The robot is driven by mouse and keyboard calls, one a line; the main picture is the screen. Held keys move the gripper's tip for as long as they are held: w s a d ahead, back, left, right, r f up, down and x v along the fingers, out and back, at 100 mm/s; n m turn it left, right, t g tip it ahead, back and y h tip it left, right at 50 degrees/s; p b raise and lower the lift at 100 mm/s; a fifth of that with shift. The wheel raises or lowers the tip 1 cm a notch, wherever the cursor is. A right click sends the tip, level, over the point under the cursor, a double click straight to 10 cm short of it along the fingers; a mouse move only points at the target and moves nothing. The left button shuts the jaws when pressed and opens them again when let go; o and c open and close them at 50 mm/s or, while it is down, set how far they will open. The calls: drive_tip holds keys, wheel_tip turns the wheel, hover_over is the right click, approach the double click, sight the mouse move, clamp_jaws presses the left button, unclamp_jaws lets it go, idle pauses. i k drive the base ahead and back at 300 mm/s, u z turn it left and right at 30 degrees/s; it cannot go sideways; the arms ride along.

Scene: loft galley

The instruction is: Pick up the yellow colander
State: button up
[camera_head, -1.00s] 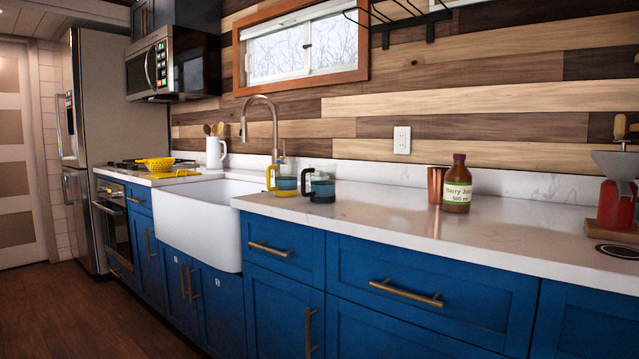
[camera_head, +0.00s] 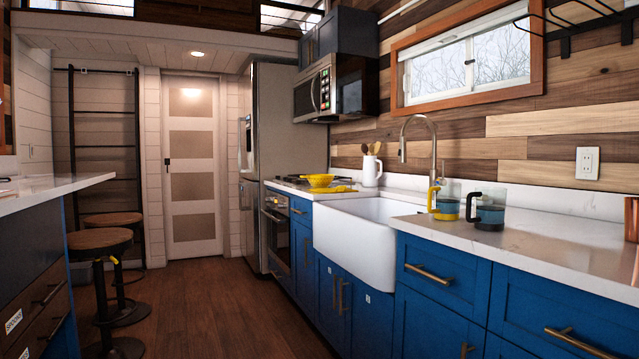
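The yellow colander (camera_head: 320,181) sits on the far stretch of the right-hand counter, between the gas hob and the white sink. A flat yellow item (camera_head: 338,189) lies just in front of it. A white jug with wooden utensils (camera_head: 371,170) stands behind and to the right of the colander. My gripper does not show in the view.
A white apron sink (camera_head: 352,246) and a tall tap (camera_head: 430,140) come before the colander. A yellow-handled mug (camera_head: 446,208) and a black-handled mug (camera_head: 489,214) stand on the near counter (camera_head: 540,240). Stools (camera_head: 103,245) and another counter line the left. The wooden floor (camera_head: 205,310) between is clear.

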sight(317, 181)
drive_tip(key=u, duration=0.5)
drive_tip(key=i, duration=1.45)
drive_tip(key=u, duration=0.55)
drive_tip(key=i, duration=1.9)
drive_tip(key=z, duration=0.8)
drive_tip(key=i, duration=1.65)
drive_tip(key=z, duration=1.1)
